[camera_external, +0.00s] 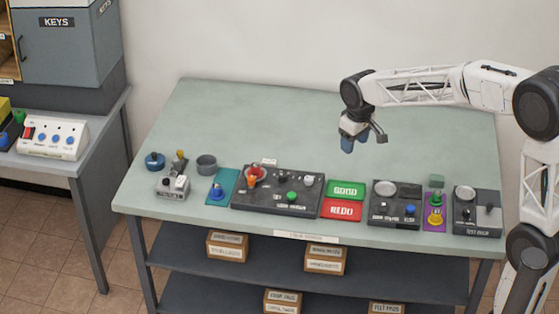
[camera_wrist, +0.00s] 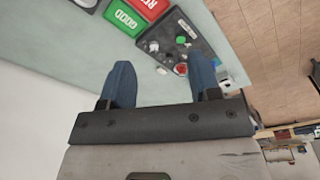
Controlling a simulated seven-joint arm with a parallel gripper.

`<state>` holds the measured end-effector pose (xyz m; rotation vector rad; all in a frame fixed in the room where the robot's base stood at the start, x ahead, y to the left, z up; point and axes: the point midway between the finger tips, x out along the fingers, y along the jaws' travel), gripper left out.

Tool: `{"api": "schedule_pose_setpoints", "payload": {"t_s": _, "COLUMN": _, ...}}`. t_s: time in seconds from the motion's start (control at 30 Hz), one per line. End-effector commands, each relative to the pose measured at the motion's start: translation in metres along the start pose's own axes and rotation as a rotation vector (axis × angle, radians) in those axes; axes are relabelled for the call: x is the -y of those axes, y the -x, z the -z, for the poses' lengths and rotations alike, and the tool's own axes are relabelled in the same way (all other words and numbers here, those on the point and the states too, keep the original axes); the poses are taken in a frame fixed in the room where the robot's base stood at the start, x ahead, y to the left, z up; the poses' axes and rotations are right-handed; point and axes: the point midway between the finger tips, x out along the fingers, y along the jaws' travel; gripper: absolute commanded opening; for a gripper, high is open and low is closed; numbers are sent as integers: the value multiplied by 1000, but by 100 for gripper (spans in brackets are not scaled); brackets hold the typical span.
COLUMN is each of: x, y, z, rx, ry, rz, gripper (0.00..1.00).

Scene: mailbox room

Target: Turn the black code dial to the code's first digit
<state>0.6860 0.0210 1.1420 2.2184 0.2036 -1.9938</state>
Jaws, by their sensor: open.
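My gripper (camera_external: 349,146) is open and empty, raised above the back right part of the table. Its two blue fingers stand apart in the wrist view (camera_wrist: 162,78), with nothing between them. I cannot tell for certain which knob is the black code dial. Small dark knobs show on the right-hand dark panel (camera_external: 395,222) and on the grey test box (camera_external: 476,230), too small to read any digits. The wide dark panel (camera_external: 277,209) carries a red and orange part and a green button. A dark panel (camera_wrist: 183,48) also shows beyond the fingers in the wrist view.
A green GOOD plate (camera_external: 346,189) and a red REDO plate (camera_external: 341,211) lie between the dark panels. A blue dial-like part (camera_external: 155,161), a grey cup (camera_external: 206,164) and a small box (camera_external: 172,188) stand at the left. The table's back half (camera_external: 260,120) is clear.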

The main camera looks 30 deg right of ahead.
Motion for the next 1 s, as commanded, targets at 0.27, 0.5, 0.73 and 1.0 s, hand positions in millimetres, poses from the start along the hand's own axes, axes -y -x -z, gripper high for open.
{"api": "schedule_pose_setpoints", "payload": {"t_s": 0.27, "x": -5, "y": -35, "z": 62, "rx": 22, "ry": 38, "rz": 6, "gripper": 57}}
{"api": "schedule_pose_setpoints", "payload": {"t_s": 0.5, "x": -8, "y": -71, "z": 111, "rx": 41, "ry": 71, "rz": 11, "gripper": 57}}
{"api": "schedule_pose_setpoints", "payload": {"t_s": 0.73, "x": -10, "y": -110, "z": 157, "rx": 57, "ry": 102, "rz": 16, "gripper": 57}}
{"api": "schedule_pose_setpoints", "payload": {"t_s": 1.0, "x": -12, "y": -162, "z": 206, "rx": 78, "ry": 139, "rz": 23, "gripper": 57}}
